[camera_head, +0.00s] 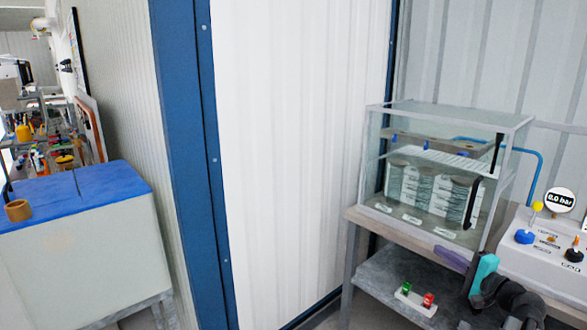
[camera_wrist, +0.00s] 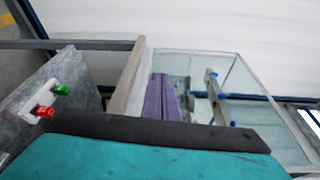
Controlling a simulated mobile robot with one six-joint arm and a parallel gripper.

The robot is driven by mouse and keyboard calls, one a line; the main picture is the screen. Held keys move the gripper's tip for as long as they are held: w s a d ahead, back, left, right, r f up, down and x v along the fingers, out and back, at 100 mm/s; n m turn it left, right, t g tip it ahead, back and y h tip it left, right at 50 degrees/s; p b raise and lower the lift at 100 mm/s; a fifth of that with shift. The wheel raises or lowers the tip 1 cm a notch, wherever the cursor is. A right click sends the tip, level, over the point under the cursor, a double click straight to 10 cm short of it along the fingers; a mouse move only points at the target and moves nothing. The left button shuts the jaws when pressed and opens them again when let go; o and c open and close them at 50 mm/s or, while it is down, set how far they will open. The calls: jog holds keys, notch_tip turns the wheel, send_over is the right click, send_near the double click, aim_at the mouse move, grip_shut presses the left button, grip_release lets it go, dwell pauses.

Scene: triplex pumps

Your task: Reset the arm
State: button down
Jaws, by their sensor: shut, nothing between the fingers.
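My gripper (camera_head: 440,252) shows at the lower right of the head view, with purple fingers, a teal body and a dark wrist behind. It is in front of the table that bears the glass case (camera_head: 395,215), near the table's front edge. In the wrist view the two purple fingers of my gripper (camera_wrist: 161,80) lie side by side, shut, with nothing seen between them. The teal and dark body fills the bottom of that view. Part of my arm is cut off by the frame's lower edge.
A box with a green and a red button (camera_head: 415,299) sits on the grey lower shelf (camera_head: 378,270). A control panel with a 0.0 bar gauge (camera_head: 560,200) stands at the right. A blue-topped cabinet (camera_head: 110,182) is at the left. A blue post (camera_head: 190,150) and white wall stand between.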

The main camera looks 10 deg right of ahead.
jog(key=w+a+f+n+g+y, duration=0.2)
jog(key=w+a+f+y, duration=0.15)
jog(key=a+f, duration=0.7)
jog(key=w+a+f+n+g+y, duration=0.1)
jog(key=w+a+f+g+y, duration=0.15)
jog(key=w+a+f, duration=0.7)
jog(key=s+a+f+n+g, duration=0.1)
jog(key=s+a+f+g, duration=0.1)
jog(key=s+a+f, duration=0.45)
jog(key=s+a+f+n+g+p, duration=0.1)
jog(key=a+f+n+g, duration=0.2)
jog(key=a, duration=0.6)
jog(key=s+a+f+g, duration=0.2)
jog(key=s+a+f, duration=0.2)
jog(key=a+f, duration=0.3)
jog(key=s+a+f+n+g+h, duration=0.1)
jog(key=s+a+f+n+g, duration=0.25)
jog(key=s+a+f, duration=0.45)
jog(key=s+a+f+n+g+h, duration=0.15)
jog(key=s+a+f+g, duration=0.35)
jog(key=s, duration=0.6)
jog(key=s+d+f+n+g+h, duration=0.25)
jog(key=s+d+f, duration=0.2)
jog(key=s, duration=0.35)
jog(key=s+d+f+n+h, duration=0.1)
jog(key=s+d+n+h, duration=0.2)
jog(key=d, duration=0.4)
jog(key=shift+d+f+h, duration=0.2)
jog(key=shift+f+h, duration=0.05)
jog(key=shift+h, duration=0.15)
